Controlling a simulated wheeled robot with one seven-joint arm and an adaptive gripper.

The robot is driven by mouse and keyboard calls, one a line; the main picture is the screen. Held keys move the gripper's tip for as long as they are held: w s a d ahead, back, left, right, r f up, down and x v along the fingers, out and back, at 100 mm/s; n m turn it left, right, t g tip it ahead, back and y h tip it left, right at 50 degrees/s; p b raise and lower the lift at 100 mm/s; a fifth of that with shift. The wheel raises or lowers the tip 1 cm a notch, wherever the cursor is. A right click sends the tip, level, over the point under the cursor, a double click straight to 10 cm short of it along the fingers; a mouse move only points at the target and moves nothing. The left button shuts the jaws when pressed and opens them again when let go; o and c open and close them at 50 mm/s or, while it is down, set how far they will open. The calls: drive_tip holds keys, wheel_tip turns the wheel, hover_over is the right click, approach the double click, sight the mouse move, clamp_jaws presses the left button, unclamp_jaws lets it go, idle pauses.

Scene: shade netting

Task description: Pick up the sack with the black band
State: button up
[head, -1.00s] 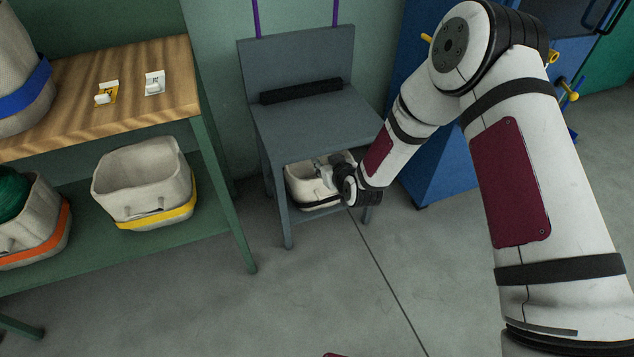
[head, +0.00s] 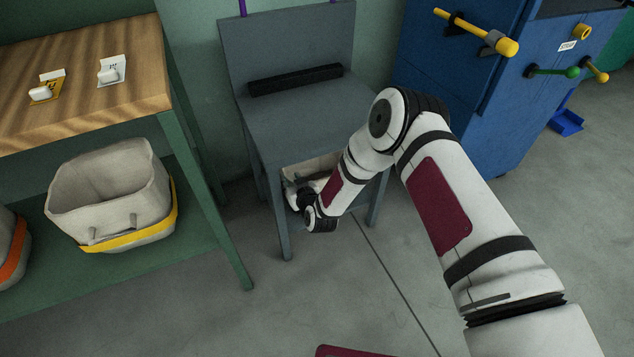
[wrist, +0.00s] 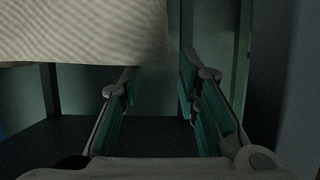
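The pale sack (head: 312,164) stands under the seat of the grey chair, largely hidden behind my arm and the chair in the head view. Its black band cannot be made out now. In the wrist view its beige cloth (wrist: 80,32) fills the upper left. My gripper (wrist: 158,70) is open in the wrist view, its two teal-padded fingers apart. The sack's right edge shows between and beyond the fingertips, and I cannot tell whether they touch it. In the head view the gripper end is low at the chair's front, beside the sack, with its fingers mostly hidden.
The grey chair (head: 305,115) has its seat above the sack and legs on both sides. A yellow-banded sack (head: 110,190) sits on the green shelf under the wooden-topped table (head: 90,95). A blue cabinet (head: 470,100) stands right. The floor in front is clear.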

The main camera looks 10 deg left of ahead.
sight(286, 173)
drive_tip(key=shift+b+x, duration=1.75)
drive_tip(key=shift+x, duration=1.85)
drive_tip(key=shift+a+r, duration=0.1)
drive_tip(key=shift+c, duration=0.2)
clamp_jaws()
